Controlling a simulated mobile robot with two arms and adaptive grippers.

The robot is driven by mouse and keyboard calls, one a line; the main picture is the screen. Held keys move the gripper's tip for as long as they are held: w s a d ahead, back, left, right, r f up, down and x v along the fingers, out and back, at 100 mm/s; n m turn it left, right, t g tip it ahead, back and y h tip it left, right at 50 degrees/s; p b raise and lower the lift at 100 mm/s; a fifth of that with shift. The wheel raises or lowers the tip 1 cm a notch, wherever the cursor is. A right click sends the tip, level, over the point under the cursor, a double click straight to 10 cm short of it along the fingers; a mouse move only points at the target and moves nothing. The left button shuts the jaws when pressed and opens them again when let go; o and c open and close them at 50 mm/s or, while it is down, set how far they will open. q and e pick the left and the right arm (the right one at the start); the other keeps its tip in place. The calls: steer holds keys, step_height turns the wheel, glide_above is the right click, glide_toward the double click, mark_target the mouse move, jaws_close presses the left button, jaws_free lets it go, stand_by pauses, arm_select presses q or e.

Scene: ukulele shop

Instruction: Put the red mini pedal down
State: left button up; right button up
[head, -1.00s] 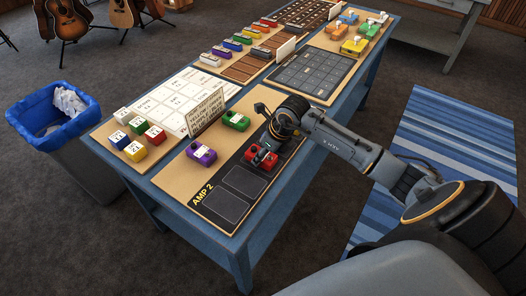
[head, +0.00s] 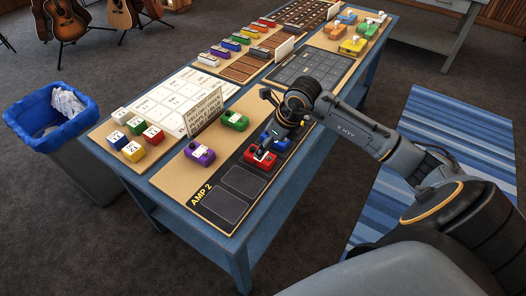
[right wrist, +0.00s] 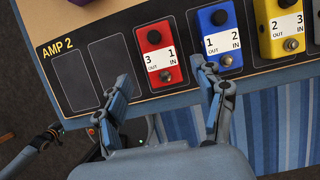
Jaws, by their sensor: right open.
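The red mini pedal (head: 262,161) sits on the dark AMP 2 board (head: 206,208), in line with the blue pedal (head: 281,144). In the right wrist view the red pedal (right wrist: 156,54) stands upright with its 3-1 label showing, between an empty outlined slot and the blue pedal (right wrist: 221,36). My right gripper (right wrist: 163,86) is open and empty, its fingertips just off the red pedal's near end, one to each side. In the head view the gripper partly covers the blue pedal.
A yellow pedal (right wrist: 283,30) stands beyond the blue one. Purple (head: 199,154) and green (head: 234,121) pedals lie on the tan board, near a standing sign (head: 204,113). Two outlined slots on the AMP 2 board are bare. A blue-lined bin (head: 53,115) stands left.

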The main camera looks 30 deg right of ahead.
steer(key=v, duration=0.6)
steer(key=shift+b, duration=0.3)
